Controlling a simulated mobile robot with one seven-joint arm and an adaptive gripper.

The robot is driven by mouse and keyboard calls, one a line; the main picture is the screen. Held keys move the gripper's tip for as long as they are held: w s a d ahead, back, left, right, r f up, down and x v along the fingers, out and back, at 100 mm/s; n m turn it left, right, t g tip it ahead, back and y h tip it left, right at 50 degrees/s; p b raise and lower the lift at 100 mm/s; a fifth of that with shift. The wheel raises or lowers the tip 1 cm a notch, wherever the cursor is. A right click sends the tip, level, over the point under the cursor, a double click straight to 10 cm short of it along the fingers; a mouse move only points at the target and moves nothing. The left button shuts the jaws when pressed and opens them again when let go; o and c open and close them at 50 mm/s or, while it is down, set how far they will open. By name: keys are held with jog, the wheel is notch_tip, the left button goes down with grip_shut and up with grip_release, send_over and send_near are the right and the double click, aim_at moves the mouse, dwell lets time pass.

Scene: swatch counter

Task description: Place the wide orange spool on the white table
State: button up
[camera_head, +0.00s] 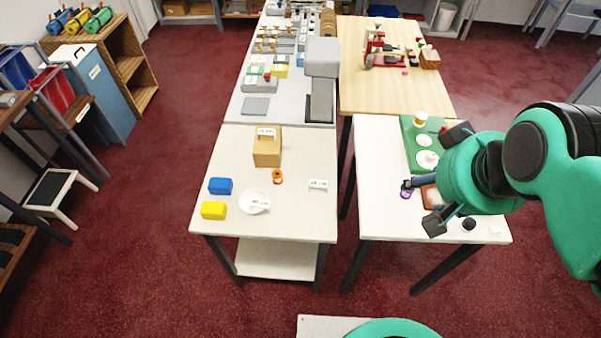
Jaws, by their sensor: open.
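An orange spool (277,179) stands on the left white table (300,215), in front of a tan box and right of a white bowl. It is small in view, so its width is hard to judge. My gripper (421,206) is open over the right white table (376,160), well to the right of the orange spool. A purple ring-like object (406,194) lies beside its far finger. I see nothing held between the fingers, though my arm hides part of the right table.
The left table also carries a tan box (266,153), a white bowl (254,203), a blue block (220,186), a yellow block (213,211) and a small white label stand (318,185). A green board (409,137) lies on the right table. A gap separates the tables.

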jog(key=w+a+g+p, duration=0.1)
jog(key=w+a, duration=0.4)
jog(key=w, duration=0.7)
jog(key=m+g+p, duration=0.2)
jog(key=g+p, duration=0.1)
send_over(277, 174)
jog(key=s, duration=0.1)
notch_tip(277, 174, down, 29)
jog(key=shift+s+a, duration=0.2)
jog(key=shift+a, duration=0.05)
jog(key=f, duration=0.2)
jog(key=f+b, duration=0.1)
jog(key=f, duration=0.2)
jog(key=w+f, duration=0.1)
jog(key=f, duration=0.2)
jog(key=shift+d+f, duration=0.1)
jog(key=shift+f, duration=0.1)
jog(key=shift+f, duration=0.15)
